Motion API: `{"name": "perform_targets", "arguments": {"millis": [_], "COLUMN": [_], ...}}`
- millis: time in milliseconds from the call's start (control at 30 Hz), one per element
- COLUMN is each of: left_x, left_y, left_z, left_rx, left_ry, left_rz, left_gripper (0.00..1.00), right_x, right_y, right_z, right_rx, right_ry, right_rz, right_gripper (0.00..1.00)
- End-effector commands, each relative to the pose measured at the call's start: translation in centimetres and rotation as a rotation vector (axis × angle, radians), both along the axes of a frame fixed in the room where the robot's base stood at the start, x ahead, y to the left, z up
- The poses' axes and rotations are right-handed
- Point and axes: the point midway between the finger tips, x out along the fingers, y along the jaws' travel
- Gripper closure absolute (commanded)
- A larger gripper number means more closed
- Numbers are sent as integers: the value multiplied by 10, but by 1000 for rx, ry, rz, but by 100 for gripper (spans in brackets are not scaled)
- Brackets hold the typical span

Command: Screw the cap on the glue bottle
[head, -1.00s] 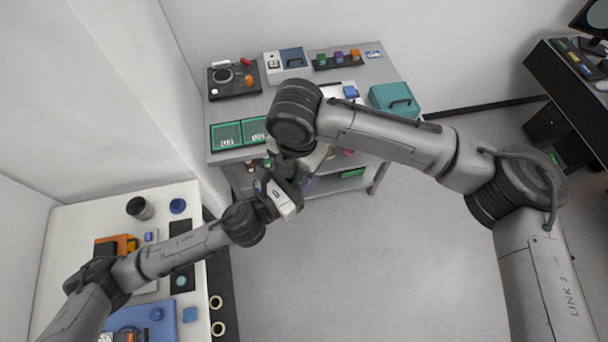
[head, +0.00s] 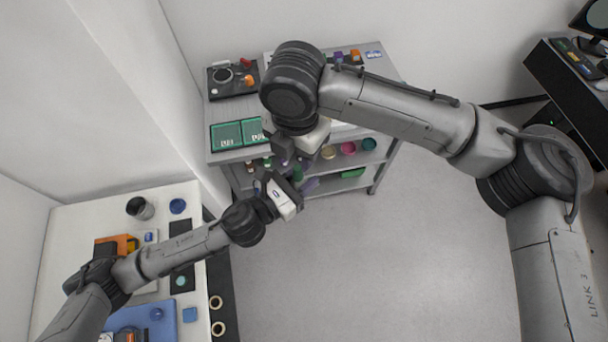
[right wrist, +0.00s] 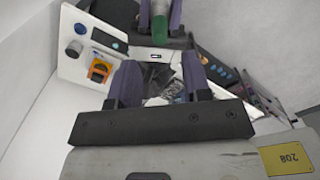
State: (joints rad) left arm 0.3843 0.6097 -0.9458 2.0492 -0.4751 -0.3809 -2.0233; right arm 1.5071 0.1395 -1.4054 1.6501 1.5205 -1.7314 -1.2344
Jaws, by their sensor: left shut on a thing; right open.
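My left gripper (head: 299,181) is shut on a green thing, apparently the glue bottle (head: 297,173), held in the air in front of the shelf unit. In the right wrist view the green bottle (right wrist: 159,30) shows at the top, between the left gripper's purple fingers (right wrist: 160,17). My right gripper (head: 291,157) is just above and behind it, partly hidden under its own wrist. Its purple fingers (right wrist: 160,77) stand apart with nothing gripped between them, a short way from the bottle. I cannot make out the cap in either view.
The grey shelf unit (head: 226,158) stands behind, with green trays (head: 227,136) on top and several small jars on its lower shelf. A white table (head: 68,225) at the left holds a dark cup (head: 139,208) and a blue mat. The floor to the right is clear.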

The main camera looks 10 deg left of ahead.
Motion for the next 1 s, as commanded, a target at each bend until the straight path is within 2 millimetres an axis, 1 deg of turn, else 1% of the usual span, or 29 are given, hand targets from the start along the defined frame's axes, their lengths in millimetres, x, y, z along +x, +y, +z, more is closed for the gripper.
{"name": "perform_targets", "arguments": {"millis": [133, 233, 367, 500, 700, 833, 1000], "left_x": [0, 0, 0, 0, 0, 0, 0], "left_y": [0, 0, 0, 0, 0, 0, 0], "left_z": [0, 0, 0, 0, 0, 0, 0], "left_rx": [0, 0, 0, 0, 0, 0, 0], "left_ry": [0, 0, 0, 0, 0, 0, 0], "left_rz": [0, 0, 0, 0, 0, 0, 0], "left_gripper": [100, 100, 100, 100, 100, 100, 100], "right_x": [0, 0, 0, 0, 0, 0, 0], "right_y": [0, 0, 0, 0, 0, 0, 0], "right_z": [-1, -7, -23, -43, -65, -75, -80], "right_rx": [0, 1, -1, -1, 0, 0, 1], "right_ry": [0, 1, 2, 1, 0, 0, 0], "right_rz": [0, 0, 0, -1, -1, -1, -1], "right_gripper": [56, 56, 56, 56, 56, 56, 56]}}
